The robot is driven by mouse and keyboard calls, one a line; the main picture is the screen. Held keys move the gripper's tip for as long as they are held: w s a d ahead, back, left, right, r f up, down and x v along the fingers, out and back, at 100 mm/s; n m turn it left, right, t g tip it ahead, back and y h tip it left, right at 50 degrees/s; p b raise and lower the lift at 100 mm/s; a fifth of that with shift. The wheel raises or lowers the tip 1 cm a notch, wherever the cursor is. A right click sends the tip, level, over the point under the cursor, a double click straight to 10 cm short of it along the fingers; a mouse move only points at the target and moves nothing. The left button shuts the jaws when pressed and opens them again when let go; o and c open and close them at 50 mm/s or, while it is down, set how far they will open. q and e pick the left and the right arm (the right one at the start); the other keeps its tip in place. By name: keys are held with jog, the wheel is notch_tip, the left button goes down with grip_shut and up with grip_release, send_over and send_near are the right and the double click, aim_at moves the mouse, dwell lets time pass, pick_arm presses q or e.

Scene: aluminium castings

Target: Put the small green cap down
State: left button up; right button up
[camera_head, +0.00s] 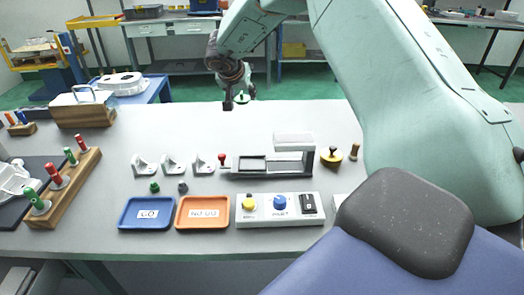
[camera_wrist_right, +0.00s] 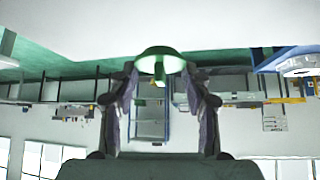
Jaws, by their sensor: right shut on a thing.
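My right gripper (camera_head: 238,103) hangs above the back part of the grey table in the head view, shut on the small green cap (camera_head: 243,98). In the right wrist view the cap (camera_wrist_right: 160,61) has a wide round top and a short stem, held between the fingertips (camera_wrist_right: 160,78). It is clear of the table. Another small green piece (camera_head: 154,187) stands on the table behind the blue tray, beside a dark grey one (camera_head: 183,187). My left gripper is not in view.
A blue GO tray (camera_head: 124,222) and an orange NO GO tray (camera_head: 181,226) lie at the front. A control box (camera_head: 262,219), a grey gauge fixture (camera_head: 309,160) and several white castings (camera_head: 144,165) stand nearby. A wooden rack (camera_head: 88,170) holds plugs on the left. The back of the table is mostly clear.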

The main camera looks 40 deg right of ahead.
jog(key=f+b, duration=0.3)
jog(key=f, duration=0.2)
jog(key=f+b, duration=0.4)
jog(key=f, duration=0.1)
jog(key=f+b, duration=0.4)
jog(key=f, duration=0.2)
jog(key=shift+s+a, duration=0.15)
jog(key=shift+a, duration=0.15)
jog(key=shift+d+f, duration=0.15)
jog(key=o, duration=0.5)
jog(key=shift+o, duration=1.1)
jog(key=shift+f, duration=0.1)
